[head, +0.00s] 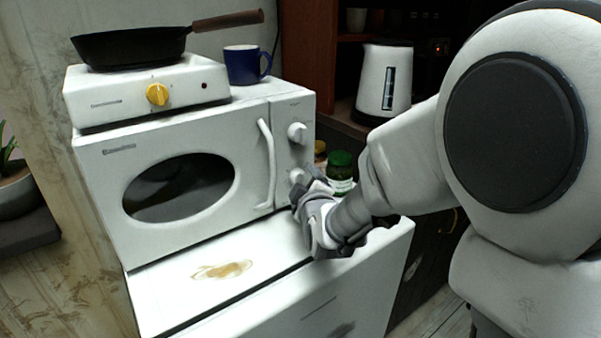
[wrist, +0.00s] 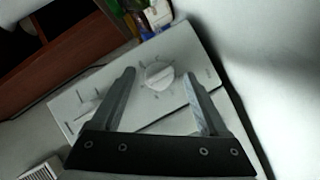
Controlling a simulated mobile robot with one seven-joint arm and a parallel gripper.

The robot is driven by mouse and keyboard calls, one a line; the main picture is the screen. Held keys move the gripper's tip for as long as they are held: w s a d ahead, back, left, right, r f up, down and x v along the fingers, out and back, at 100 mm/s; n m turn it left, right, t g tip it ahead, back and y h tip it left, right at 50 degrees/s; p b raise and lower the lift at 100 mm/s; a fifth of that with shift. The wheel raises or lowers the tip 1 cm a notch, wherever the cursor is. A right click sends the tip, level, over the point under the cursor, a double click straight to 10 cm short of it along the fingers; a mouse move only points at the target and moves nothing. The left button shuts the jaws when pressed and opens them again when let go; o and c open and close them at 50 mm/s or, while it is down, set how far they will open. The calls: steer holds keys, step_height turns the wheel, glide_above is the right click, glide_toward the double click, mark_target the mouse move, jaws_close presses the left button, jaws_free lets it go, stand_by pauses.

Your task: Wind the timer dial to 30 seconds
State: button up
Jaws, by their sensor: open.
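The white microwave (head: 262,112) has two round white dials on its right panel, an upper dial (head: 297,132) and a lower dial (head: 295,174) partly hidden by my gripper. Which one is the timer cannot be read. My gripper (head: 303,190) is in front of the lower part of that panel. In the wrist view my open gripper (wrist: 159,74) has its fingers on either side of a white dial (wrist: 158,77) with small marks around it. The fingers look apart from the dial, and nothing is between them but the dial in the background. The dial's setting is too small to read.
The microwave's door handle (head: 267,163) is just left of the dials. A green-lidded jar (head: 341,172) stands close behind my gripper. A hot plate (head: 125,101) with a pan (head: 130,47) and a blue mug (head: 243,65) are on top. A kettle (head: 384,83) stands at the right.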

steer(key=shift+w, duration=0.25)
jaws_close()
stand_by(0.4)
